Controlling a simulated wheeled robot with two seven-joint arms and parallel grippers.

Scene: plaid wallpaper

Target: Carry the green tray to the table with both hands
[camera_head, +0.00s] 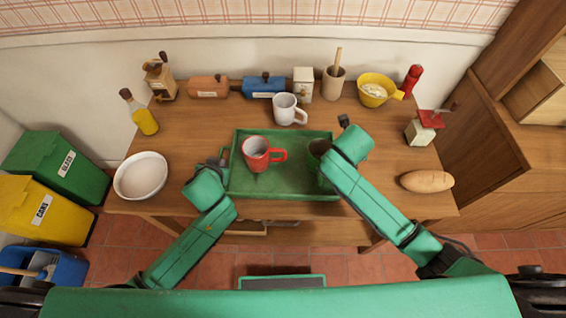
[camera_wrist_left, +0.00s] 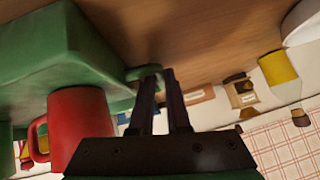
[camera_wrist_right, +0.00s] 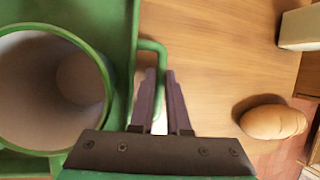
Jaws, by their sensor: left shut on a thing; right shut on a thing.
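The green tray (camera_head: 285,182) is level over the front middle of the wooden table; I cannot tell whether it touches the top. A red mug (camera_head: 256,153) stands in its left part, and it also shows in the left wrist view (camera_wrist_left: 78,118). A second, greenish mug (camera_wrist_right: 50,85) with an open top is in its right part, partly hidden by my right arm in the head view. My left gripper (camera_wrist_left: 158,74) is shut on the tray's left handle. My right gripper (camera_wrist_right: 160,76) is shut on the tray's right handle (camera_wrist_right: 153,45).
On the table (camera_head: 390,210), a white bowl (camera_head: 141,176) stands left and a bread loaf (camera_head: 427,181) lies right. A white mug (camera_head: 288,109) stands just behind the tray. Several jars, a yellow bowl (camera_head: 375,90) and a bottle (camera_head: 141,114) line the back and left. Bins stand at left.

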